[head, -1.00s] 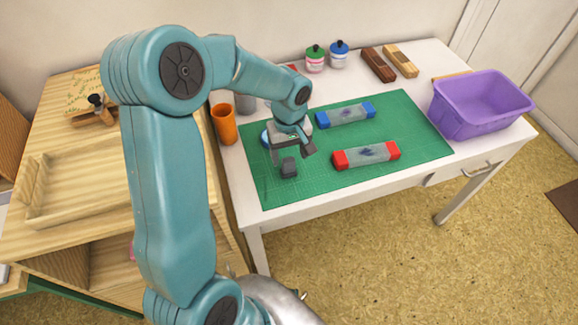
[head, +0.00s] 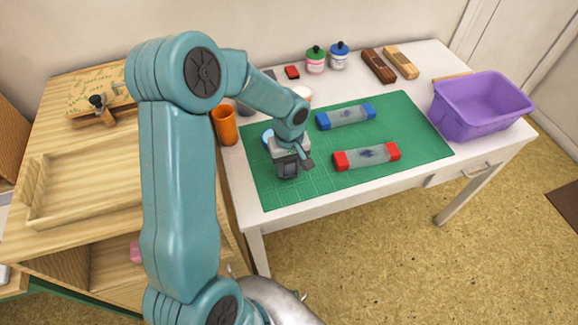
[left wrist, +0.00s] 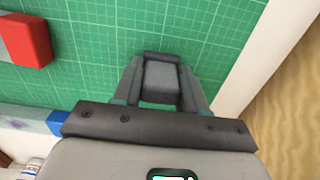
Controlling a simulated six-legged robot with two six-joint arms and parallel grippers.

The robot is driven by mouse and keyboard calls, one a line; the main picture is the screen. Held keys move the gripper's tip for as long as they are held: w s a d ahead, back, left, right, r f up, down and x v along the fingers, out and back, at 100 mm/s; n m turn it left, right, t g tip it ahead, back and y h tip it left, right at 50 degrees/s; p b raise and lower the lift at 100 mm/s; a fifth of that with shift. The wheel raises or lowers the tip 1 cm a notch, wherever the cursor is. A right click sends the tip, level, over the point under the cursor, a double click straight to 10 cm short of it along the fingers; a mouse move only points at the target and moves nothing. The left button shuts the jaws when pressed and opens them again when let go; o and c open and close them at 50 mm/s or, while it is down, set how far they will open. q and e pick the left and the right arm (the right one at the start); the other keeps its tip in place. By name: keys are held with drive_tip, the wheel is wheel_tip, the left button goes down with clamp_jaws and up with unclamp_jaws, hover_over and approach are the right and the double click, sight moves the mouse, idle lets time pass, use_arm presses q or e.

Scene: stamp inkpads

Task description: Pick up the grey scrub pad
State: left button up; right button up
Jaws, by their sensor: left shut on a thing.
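The grey scrub pad (left wrist: 162,78) is a small dark grey block. It sits between the two fingers of my left gripper (left wrist: 161,90) in the left wrist view, over the green cutting mat. In the head view my left gripper (head: 292,167) is low over the left part of the green mat (head: 270,193), shut on the pad. The pad is mostly hidden there by the gripper. I cannot tell whether it still touches the mat. My right gripper is not in view.
A red-ended pad (head: 366,155) and a blue-ended pad (head: 345,116) lie on the mat to the right. An orange cup (head: 225,124) stands left of the mat. A purple bin (head: 480,108) is at the right. The mat's front right is clear.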

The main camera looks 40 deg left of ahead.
use_arm(q)
drive_tip(key=shift+r, duration=0.15)
wheel_tip(320, 180, up, 20)
drive_tip(key=p, duration=0.1)
